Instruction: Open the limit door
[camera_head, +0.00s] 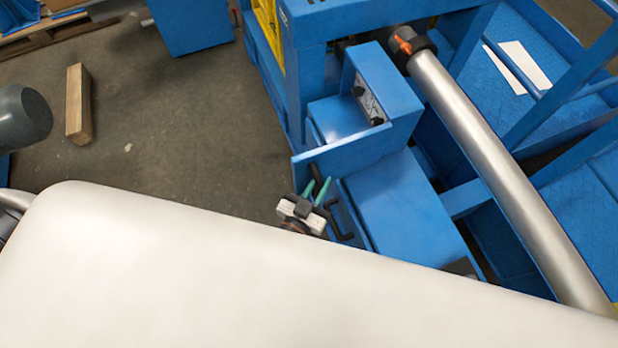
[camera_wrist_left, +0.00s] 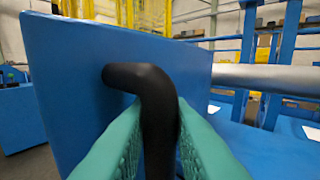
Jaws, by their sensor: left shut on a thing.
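The limit door (camera_head: 335,152) is a blue panel on the blue machine, standing out beside a box with dark knobs. In the left wrist view the door (camera_wrist_left: 70,75) fills the left side, and a bent black handle (camera_wrist_left: 157,115) comes off its face. My left gripper (camera_head: 316,188) has teal fingers, which are shut on the handle from both sides. The fingers (camera_wrist_left: 160,125) hide part of the handle's lower length. In the head view the handle is small and partly covered by the fingertips. My right gripper is not in view.
A thick silver pipe (camera_head: 490,160) runs down the right of the machine. Another black handle (camera_head: 340,222) sits by the lower blue housing (camera_head: 405,210). A wooden block (camera_head: 77,103) lies on the open floor at left. My pale arm link covers the lower picture.

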